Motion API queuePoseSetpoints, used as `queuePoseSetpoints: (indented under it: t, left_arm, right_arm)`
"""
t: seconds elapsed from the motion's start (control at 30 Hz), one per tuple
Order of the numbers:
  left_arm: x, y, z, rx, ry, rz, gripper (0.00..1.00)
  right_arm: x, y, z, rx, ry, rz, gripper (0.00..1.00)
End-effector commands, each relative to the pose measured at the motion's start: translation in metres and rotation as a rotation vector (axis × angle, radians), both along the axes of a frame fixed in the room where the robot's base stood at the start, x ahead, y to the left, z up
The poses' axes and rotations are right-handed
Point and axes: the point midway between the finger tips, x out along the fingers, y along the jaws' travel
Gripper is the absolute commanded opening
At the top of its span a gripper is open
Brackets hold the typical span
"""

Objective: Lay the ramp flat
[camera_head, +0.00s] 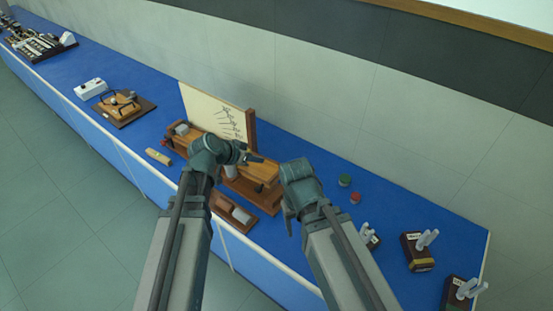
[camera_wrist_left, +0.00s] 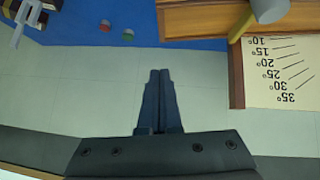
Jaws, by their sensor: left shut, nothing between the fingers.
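The wooden ramp (camera_head: 264,172) stands in the middle of the blue bench, in front of a cream angle board (camera_head: 205,108). Its right end shows above a darker wooden base (camera_head: 266,203), with a gap between; its exact tilt is hard to tell. My left gripper (camera_head: 254,159) is over the ramp's right part, shut and empty, and my arm hides the ramp's middle. In the left wrist view the shut fingers (camera_wrist_left: 160,75) are apart from the wood (camera_wrist_left: 200,22) and the board's degree marks (camera_wrist_left: 280,75). My right gripper (camera_head: 289,214) is right of the ramp; its fingers are unclear.
A green item (camera_head: 345,180) and a red item (camera_head: 355,197) stand right of my right arm. Small wooden stands (camera_head: 418,252) are at the bench's right end. A wall runs behind.

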Motion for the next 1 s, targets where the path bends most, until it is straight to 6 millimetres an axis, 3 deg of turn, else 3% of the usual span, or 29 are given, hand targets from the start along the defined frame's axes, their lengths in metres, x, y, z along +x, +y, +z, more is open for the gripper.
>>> queuePoseSetpoints:
  t: [0.27, 0.77, 1.0]
  left_arm:
    - [0.005, -0.004, -0.010, 0.006, 0.000, -0.005, 0.00]
    - [0.055, -0.053, -0.080, 0.004, -0.001, -0.005, 0.00]
    - [0.048, -0.053, -0.102, 0.004, -0.001, -0.002, 0.00]
  right_arm:
    - [0.000, 0.000, -0.009, 0.000, 0.000, 0.001, 0.63]
    - [0.000, 0.000, -0.080, -0.002, 0.001, 0.015, 0.63]
    - [0.000, 0.000, -0.102, -0.002, 0.001, 0.014, 0.63]
